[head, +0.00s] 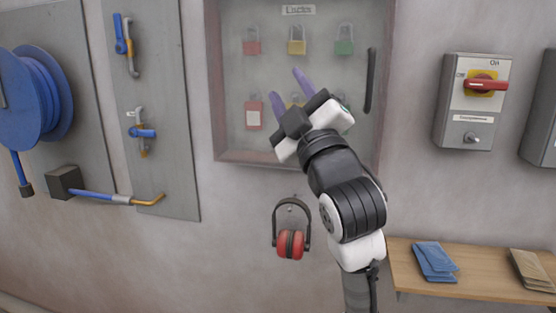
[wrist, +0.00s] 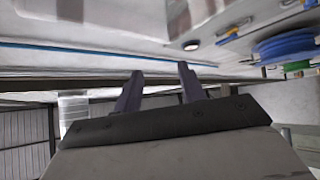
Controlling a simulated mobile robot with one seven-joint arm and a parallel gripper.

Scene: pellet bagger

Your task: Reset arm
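My gripper (head: 290,92) is raised in front of the lockout cabinet (head: 228,158) on the wall. Its two purple fingers point up and to the left and stand apart, with nothing between them. The wrist view also shows the two fingers of my gripper (wrist: 160,78) apart and empty. My arm rises from the lower right of the head view and hides part of the cabinet's lower right. Whether the fingers touch the cabinet cannot be told.
Padlocks, among them a red one (head: 252,46), hang in the cabinet. Red ear defenders (head: 290,244) hang below it. A switch box (head: 472,125) with a red handle is at right, above a wooden shelf (head: 475,285). A blue hose reel (head: 40,100) is at left.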

